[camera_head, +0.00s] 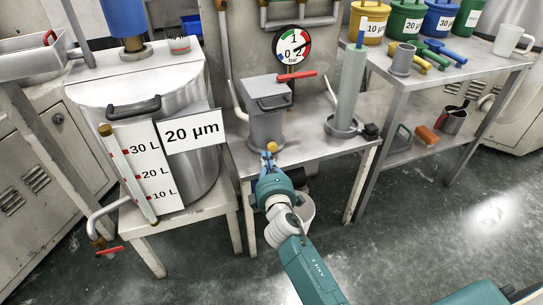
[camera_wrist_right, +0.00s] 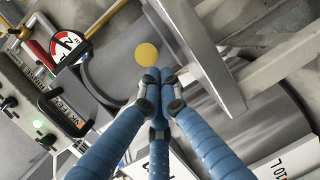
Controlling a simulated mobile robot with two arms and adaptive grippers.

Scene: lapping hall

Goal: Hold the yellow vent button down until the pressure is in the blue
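The yellow vent button (camera_head: 271,147) is on the front of a grey lidded vessel (camera_head: 266,112) on the small table. It shows as a round yellow disc (camera_wrist_right: 146,54) in the right wrist view. My right gripper (camera_head: 269,163) is shut and empty, its fingertips (camera_wrist_right: 160,78) together right by the button. I cannot tell whether they touch it. The pressure gauge (camera_head: 292,45), marked 0, 1, 2 bar with coloured sectors, stands behind the vessel. Its needle is too small to read surely. It is partly seen in the wrist view (camera_wrist_right: 66,47). My left gripper is out of view.
A red-handled valve (camera_head: 296,76) sits near the gauge. A grey cylinder (camera_head: 349,85) stands right of the vessel. A large steel tank (camera_head: 190,85) with a 20 µm sign stands left. Coloured cans (camera_head: 407,18) and a mug (camera_head: 508,40) are on the right table.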

